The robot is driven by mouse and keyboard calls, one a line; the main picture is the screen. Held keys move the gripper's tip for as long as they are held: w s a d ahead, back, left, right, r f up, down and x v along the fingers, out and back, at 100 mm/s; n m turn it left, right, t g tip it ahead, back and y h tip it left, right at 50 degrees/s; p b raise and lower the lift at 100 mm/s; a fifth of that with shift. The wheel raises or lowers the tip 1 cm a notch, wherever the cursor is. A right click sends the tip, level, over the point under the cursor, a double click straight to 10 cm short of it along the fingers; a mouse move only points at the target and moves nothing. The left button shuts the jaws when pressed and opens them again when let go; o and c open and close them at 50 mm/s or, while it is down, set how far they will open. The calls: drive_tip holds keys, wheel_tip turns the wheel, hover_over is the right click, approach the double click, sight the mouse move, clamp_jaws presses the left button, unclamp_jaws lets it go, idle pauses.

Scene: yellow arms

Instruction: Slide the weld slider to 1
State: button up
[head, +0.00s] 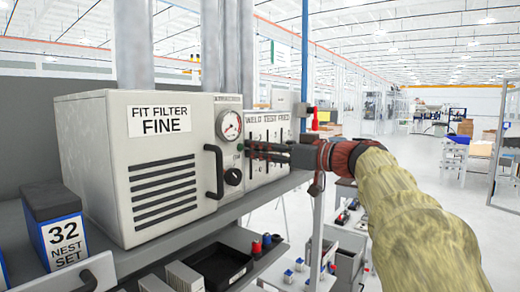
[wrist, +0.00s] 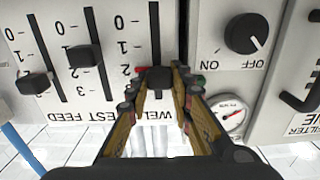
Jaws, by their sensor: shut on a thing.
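The weld slider's dark knob (wrist: 160,76) is between my gripper's fingertips (wrist: 160,88) in the wrist view. My gripper is shut on it. The knob sits near the red-marked 2 on its scale, which has 0 and 1 further up the picture. The knob is partly covered by the fingers. In the head view, my gripper (head: 255,151) reaches in from the right to the slider panel (head: 270,172), and its fingers hide the knob.
The test slider knob (wrist: 84,55) and feed slider knob (wrist: 35,84) stand to the left in the wrist view. A rotary OFF/ON knob (wrist: 246,33) and a gauge (wrist: 232,112) lie right. The filter box handle (head: 214,171) juts out left of my gripper.

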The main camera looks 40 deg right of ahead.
clamp_jaws()
idle(0.3)
wheel_tip(320, 180, down, 3)
drive_tip(key=b, duration=0.5)
drive_tip(key=shift+f, duration=0.1)
drive_tip(key=shift+o, duration=2.4)
unclamp_jaws()
drive_tip(key=shift+s, duration=0.1)
